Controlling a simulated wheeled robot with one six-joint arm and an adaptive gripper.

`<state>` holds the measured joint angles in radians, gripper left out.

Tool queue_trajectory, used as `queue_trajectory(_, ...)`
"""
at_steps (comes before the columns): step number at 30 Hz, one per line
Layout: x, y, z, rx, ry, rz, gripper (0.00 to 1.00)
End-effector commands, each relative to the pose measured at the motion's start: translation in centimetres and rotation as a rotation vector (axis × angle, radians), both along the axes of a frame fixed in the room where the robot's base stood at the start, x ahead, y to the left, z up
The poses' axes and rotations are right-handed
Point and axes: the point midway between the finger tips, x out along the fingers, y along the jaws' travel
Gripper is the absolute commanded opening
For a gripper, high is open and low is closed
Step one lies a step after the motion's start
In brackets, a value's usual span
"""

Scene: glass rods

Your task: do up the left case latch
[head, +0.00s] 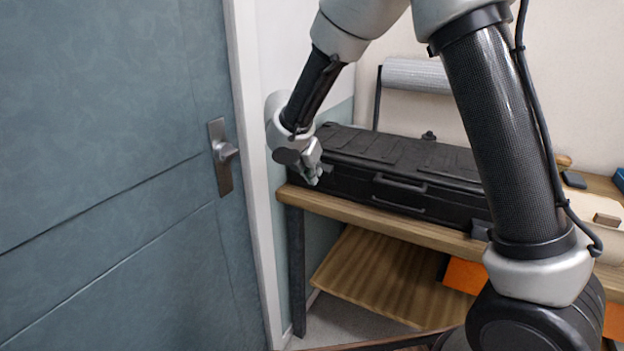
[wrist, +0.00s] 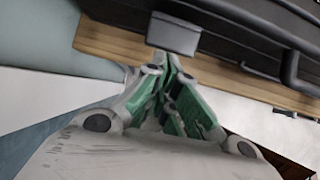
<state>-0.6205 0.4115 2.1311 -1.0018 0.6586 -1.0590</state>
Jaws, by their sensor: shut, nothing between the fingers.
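A long black hard case (head: 440,165) lies shut, its lid down, on a wooden bench. Its left latch is hidden behind my gripper in the head view. In the wrist view the left latch (wrist: 173,34) is a grey block on the case's front, sticking out over the bench edge. My gripper (head: 315,177) is at the front left corner of the case. Its fingers are together and empty. In the wrist view the fingertips (wrist: 172,62) are just below the latch; I cannot tell whether they touch it.
The case handle (head: 400,184) is right of the latch. The bench's front edge (head: 380,216) runs just under the case. A blue door with a metal handle (head: 224,157) and its white frame stand close at left. A slatted lower shelf (head: 370,275) is below.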

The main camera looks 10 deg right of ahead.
Motion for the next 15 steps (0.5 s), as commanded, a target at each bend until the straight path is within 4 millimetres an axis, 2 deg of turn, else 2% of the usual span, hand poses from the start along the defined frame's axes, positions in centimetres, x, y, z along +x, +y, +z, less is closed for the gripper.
queue_trajectory(7, 0.0, 0.0, 0.3, -0.001, -0.001, -0.001, 0.0)
queue_trajectory(15, 0.0, 0.0, 1.5, -0.001, -0.002, -0.001, 0.0)
